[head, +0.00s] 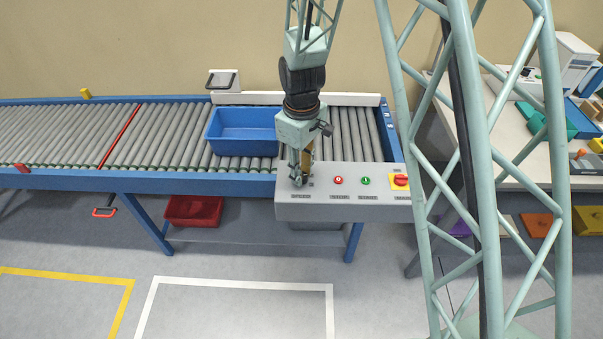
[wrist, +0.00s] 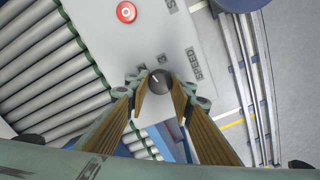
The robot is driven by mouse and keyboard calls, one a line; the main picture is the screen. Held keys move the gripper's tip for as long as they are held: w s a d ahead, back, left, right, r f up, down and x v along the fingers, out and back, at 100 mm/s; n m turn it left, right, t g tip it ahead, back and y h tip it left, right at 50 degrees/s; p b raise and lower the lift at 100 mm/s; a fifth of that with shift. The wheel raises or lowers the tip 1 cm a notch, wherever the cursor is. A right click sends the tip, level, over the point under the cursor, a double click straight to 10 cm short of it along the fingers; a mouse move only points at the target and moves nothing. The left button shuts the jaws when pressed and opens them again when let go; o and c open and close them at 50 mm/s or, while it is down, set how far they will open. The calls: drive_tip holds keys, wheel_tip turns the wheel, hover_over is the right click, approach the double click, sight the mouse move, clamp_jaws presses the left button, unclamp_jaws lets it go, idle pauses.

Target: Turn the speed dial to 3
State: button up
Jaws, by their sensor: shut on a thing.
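The speed dial (wrist: 158,80) is a dark round knob with a light pointer line, on the grey control panel (wrist: 128,50). The word SPEED is printed beside it in the wrist view. My gripper (wrist: 158,92) is shut on the dial, with a finger on each side of it. In the head view my gripper (head: 299,180) reaches down to the left end of the panel (head: 325,205) and hides the dial. The pointer's exact number cannot be read, as the fingers cover part of the scale.
A red stop button (head: 338,180), a green start button (head: 365,181) and a red-and-yellow switch (head: 401,181) sit right of the dial. A blue bin (head: 241,147) stands on the roller conveyor (head: 163,136) behind. A red bin (head: 193,211) is below.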

drive_tip(key=m, duration=0.4)
drive_tip(key=shift+b, duration=0.35)
drive_tip(key=shift+m, duration=1.8)
drive_tip(key=shift+b, duration=0.3)
drive_tip(key=o, duration=0.9)
drive_tip(key=shift+r, duration=0.1)
wheel_tip(320, 180, up, 12)
drive_tip(key=shift+f, duration=0.15)
